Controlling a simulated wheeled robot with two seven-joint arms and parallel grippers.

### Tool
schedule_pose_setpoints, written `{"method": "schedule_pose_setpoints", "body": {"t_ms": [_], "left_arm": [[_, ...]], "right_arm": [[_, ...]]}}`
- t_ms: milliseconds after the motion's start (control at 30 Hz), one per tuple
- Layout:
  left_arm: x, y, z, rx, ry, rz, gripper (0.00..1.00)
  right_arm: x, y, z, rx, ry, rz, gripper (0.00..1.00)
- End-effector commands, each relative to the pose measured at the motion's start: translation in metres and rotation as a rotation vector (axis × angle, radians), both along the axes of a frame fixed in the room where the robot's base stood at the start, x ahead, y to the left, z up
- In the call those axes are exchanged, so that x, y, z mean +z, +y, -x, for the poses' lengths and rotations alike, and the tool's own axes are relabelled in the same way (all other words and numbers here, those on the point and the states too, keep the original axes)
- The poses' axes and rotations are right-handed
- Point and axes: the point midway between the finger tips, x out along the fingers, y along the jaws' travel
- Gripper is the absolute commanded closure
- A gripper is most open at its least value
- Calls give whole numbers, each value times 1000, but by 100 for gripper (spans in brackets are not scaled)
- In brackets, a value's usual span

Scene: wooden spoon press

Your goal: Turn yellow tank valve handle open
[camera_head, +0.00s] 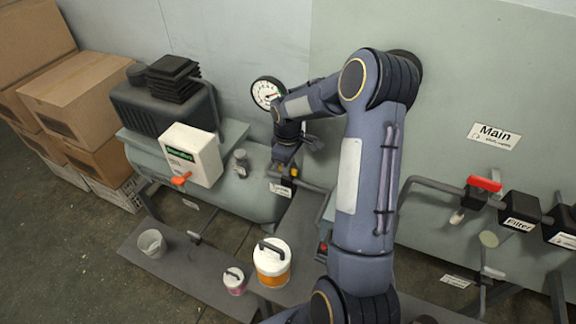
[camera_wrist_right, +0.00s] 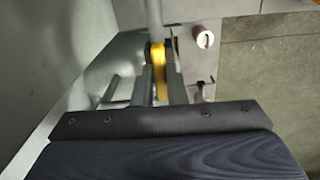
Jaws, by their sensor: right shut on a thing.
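The yellow valve handle (camera_head: 294,172) sits at the right end of the grey-green tank (camera_head: 262,206), by a pipe. My right gripper (camera_head: 285,164) reaches down to it, partly hiding the handle. In the right wrist view, the yellow handle (camera_wrist_right: 158,62) lies lengthwise between the two dark fingers of my right gripper (camera_wrist_right: 159,75), which is shut on it. The valve body behind the handle is mostly hidden. My left gripper is not in view.
A pressure gauge (camera_head: 267,93) stands close beside my right forearm. A white box (camera_head: 192,153) with an orange knob is left of the gripper. An orange-and-white bucket (camera_head: 271,262) stands below. A red valve handle (camera_head: 485,183) and a "Filter" block (camera_head: 519,211) are at right.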

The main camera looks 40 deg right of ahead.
Motion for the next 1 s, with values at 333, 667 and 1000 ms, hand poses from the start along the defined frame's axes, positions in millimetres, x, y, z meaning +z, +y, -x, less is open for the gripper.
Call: {"method": "schedule_pose_setpoints", "body": {"t_ms": [333,667,1000], "left_arm": [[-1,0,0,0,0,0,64],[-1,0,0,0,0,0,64],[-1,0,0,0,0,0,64]], "right_arm": [[1,0,-1,66,-3,1,100],[1,0,-1,68,-3,2,100],[0,0,0,67,-1,0,66]]}}
